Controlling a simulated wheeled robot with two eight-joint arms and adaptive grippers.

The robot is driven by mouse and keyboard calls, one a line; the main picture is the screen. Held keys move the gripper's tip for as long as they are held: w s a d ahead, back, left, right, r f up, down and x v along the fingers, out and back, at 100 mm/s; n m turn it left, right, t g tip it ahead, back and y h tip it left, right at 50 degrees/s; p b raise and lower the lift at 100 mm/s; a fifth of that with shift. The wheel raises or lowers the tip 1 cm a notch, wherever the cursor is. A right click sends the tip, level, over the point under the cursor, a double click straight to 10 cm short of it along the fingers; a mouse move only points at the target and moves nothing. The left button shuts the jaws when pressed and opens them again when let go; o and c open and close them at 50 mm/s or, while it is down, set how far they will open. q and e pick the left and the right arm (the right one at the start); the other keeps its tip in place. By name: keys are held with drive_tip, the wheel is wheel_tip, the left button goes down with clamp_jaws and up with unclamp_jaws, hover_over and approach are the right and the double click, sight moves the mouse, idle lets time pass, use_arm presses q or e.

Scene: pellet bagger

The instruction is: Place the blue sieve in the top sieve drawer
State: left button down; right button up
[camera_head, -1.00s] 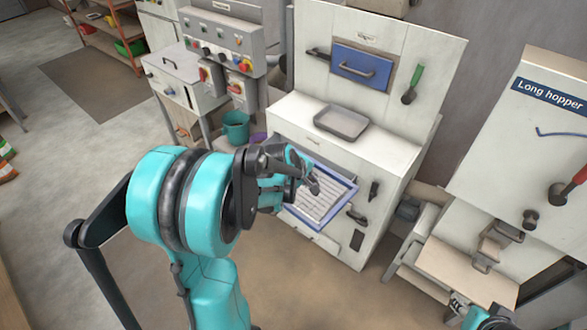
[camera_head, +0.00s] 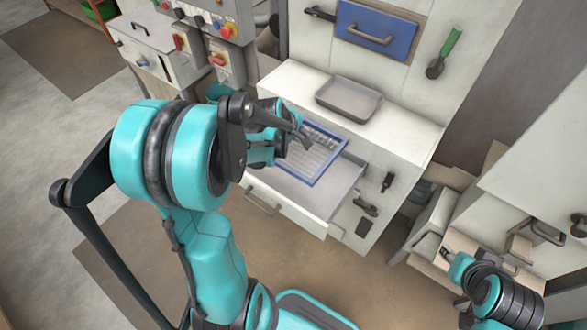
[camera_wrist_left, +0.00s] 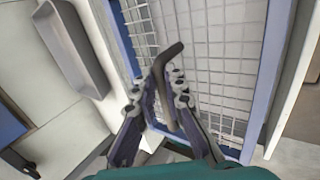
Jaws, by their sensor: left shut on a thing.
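The blue sieve (camera_head: 329,170), a pale mesh in a blue frame, lies over the back left part of an open white drawer (camera_head: 315,222). I cannot tell whether it rests in the drawer or hangs just above it. My left gripper (camera_head: 301,140) is shut on the sieve's dark bent handle, which shows between the fingers in the left wrist view (camera_wrist_left: 166,97). The mesh (camera_wrist_left: 215,50) fills the middle of that view. My right gripper (camera_head: 452,268) is at the lower right, away from the drawer, and its jaws are too small to read.
A grey tray (camera_head: 348,99) sits on the cabinet top (camera_head: 290,85) just behind the drawer. A blue panel with a handle (camera_head: 376,31) and a green-handled tool (camera_head: 443,53) are on the upright face. Black handles (camera_head: 366,207) stick out right of the drawer.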

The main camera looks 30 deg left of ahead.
sight(300, 144)
use_arm(q)
drive_tip(key=f, duration=0.1)
drive_tip(key=f+b, duration=0.2)
drive_tip(key=shift+w+a+f, duration=0.15)
drive_tip(key=shift+w+a, duration=0.2)
wheel_tip(300, 144, down, 13)
drive_tip(key=b, duration=0.5)
drive_tip(key=shift+f, duration=0.1)
drive_tip(key=shift+w+d+f, duration=0.1)
drive_tip(key=shift+w, duration=0.35)
drive_tip(key=w+b, duration=0.1)
drive_tip(key=w, duration=0.2)
drive_tip(key=shift+d, duration=0.15)
drive_tip(key=shift+f+b, duration=0.4)
drive_tip(key=shift+f, duration=0.25)
drive_tip(key=shift+r, duration=0.15)
drive_tip(key=c, duration=1.6)
unclamp_jaws()
